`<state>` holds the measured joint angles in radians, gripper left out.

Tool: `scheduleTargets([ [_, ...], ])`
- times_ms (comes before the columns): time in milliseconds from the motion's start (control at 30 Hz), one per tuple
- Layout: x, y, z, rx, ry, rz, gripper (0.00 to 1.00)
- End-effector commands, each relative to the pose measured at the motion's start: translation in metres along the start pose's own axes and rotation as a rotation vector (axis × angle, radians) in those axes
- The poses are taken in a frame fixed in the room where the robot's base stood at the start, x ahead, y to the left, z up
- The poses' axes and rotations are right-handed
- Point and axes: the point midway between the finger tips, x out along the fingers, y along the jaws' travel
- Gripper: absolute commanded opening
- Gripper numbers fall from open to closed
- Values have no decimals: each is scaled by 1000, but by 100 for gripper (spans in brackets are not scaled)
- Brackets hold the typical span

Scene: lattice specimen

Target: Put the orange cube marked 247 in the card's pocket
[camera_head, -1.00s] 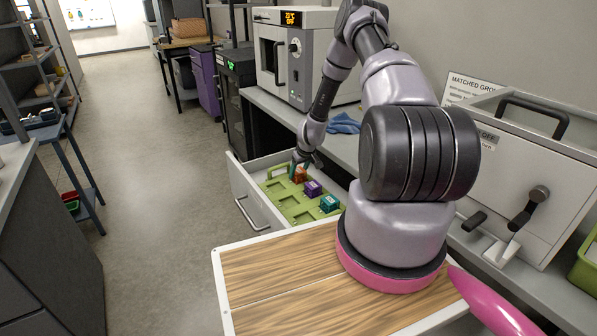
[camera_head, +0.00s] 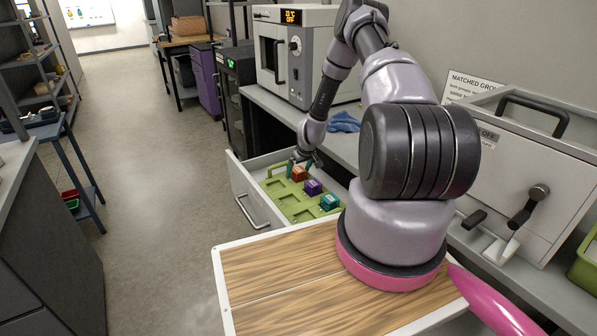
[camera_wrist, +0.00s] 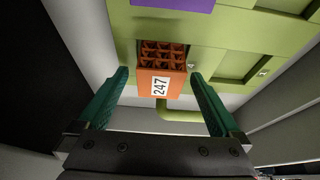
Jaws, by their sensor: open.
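The orange lattice cube marked 247 (camera_wrist: 161,82) sits in the green tray (camera_wrist: 215,35) in the wrist view, its label facing my camera. It also shows in the head view (camera_head: 298,174), at the far end of a row with the purple cube (camera_head: 313,187) and the teal cube (camera_head: 329,201). My gripper (camera_wrist: 160,95) is open, with one green finger on each side of the orange cube and visible gaps between. In the head view my gripper (camera_head: 302,163) is at the tray's far end. I cannot tell which thing is the card's pocket.
The green tray lies in an open white drawer (camera_head: 246,197) below the counter. A white oven (camera_head: 298,60) and a blue cloth (camera_head: 344,122) are on the counter. A grey press-like machine (camera_head: 520,170) stands at right.

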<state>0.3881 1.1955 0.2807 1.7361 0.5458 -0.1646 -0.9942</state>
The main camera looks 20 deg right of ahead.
Motion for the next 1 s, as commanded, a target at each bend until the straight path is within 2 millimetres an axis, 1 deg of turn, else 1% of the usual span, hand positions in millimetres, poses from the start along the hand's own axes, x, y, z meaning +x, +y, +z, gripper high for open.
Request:
scheduleTargets([
  [267,-2,0,0,0,0,0,100],
  [800,-38,0,-1,-1,1,1,100],
  [1000,-49,0,0,0,0,0,100],
])
